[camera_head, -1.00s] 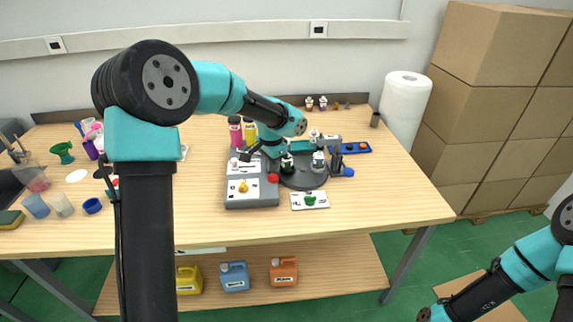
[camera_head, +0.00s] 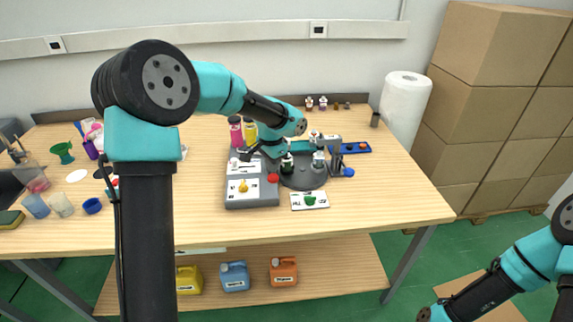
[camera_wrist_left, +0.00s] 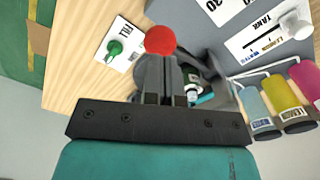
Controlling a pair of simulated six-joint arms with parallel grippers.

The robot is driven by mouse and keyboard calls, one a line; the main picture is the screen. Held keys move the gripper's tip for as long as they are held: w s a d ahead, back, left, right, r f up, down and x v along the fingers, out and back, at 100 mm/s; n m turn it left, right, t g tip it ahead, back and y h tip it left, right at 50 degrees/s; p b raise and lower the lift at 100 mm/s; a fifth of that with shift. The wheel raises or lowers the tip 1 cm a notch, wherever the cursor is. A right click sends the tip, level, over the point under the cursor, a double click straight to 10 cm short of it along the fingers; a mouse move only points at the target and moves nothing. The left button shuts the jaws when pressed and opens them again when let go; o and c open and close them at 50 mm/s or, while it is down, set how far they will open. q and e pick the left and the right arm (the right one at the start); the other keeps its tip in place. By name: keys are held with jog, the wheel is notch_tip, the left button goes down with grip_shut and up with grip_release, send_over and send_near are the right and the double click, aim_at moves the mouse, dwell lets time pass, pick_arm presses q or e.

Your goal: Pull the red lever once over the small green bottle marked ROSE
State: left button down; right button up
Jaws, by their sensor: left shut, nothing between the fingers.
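The lever's red ball (camera_head: 272,178) is at the right front of the grey machine (camera_head: 252,200); it also shows in the left wrist view (camera_wrist_left: 160,40). My left gripper (camera_wrist_left: 162,60) is shut and empty, its fingertips just short of the ball in that view; whether they touch it I cannot tell. In the head view the left gripper is over the machine, partly hidden by its own wrist. A small dark green bottle with a white cap (camera_head: 287,163) stands on the dark round turntable (camera_head: 303,181). I cannot read its label. My right gripper is not clearly in view.
Another white-capped bottle (camera_head: 318,160) stands on the turntable. A white card with a green knob (camera_head: 310,200) lies in front. Pink and yellow bottles (camera_head: 235,131) stand behind the machine. Cups and tools crowd the table's left; its right front is clear.

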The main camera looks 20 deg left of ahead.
aim_at(273, 175)
pick_arm(q)
jog(key=shift+f, duration=0.2)
dwell(0.6)
jog(key=shift+f, duration=3.2)
jog(key=shift+r, duration=4.95)
jog(key=shift+d+f, duration=0.1)
